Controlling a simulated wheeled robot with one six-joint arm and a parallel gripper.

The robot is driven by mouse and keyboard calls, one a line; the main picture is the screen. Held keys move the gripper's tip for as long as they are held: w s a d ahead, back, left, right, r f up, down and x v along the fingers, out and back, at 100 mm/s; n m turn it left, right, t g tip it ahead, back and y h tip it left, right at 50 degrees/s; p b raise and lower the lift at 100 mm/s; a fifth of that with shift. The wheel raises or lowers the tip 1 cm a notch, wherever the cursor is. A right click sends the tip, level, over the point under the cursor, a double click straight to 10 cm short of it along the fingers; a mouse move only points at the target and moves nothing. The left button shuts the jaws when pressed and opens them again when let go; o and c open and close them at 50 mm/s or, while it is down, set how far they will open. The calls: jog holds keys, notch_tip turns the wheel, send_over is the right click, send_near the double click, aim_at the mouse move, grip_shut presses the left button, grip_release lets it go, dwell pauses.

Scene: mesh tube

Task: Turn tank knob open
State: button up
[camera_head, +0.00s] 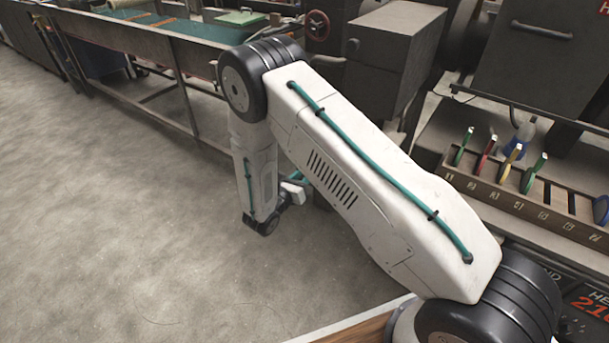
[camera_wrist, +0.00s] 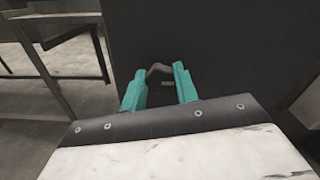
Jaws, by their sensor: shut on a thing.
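A small grey bent piece, which I take for the tank knob (camera_wrist: 158,68), stands out from a dark upright panel (camera_wrist: 210,45) in the wrist view. My gripper (camera_wrist: 160,74) has its two teal fingers on either side of this piece and is shut on it. The fingertips hide part of it, and its turn angle is hard to tell. In the head view my arm hides the knob, and only a little of my gripper shows low beside the forearm.
A dark grey cabinet (camera_head: 392,50) stands behind my arm, with a red handwheel (camera_head: 317,25) left of it. A rack of colored-handled tools (camera_head: 525,200) is at right. A long workbench (camera_head: 150,40) is at upper left. The concrete floor (camera_head: 110,230) at left is clear.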

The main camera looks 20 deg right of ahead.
dwell(0.5)
jog(key=o, duration=1)
jog(key=v, duration=0.7)
jog(key=shift+s+a, duration=0.2)
jog(key=shift+a, duration=0.15)
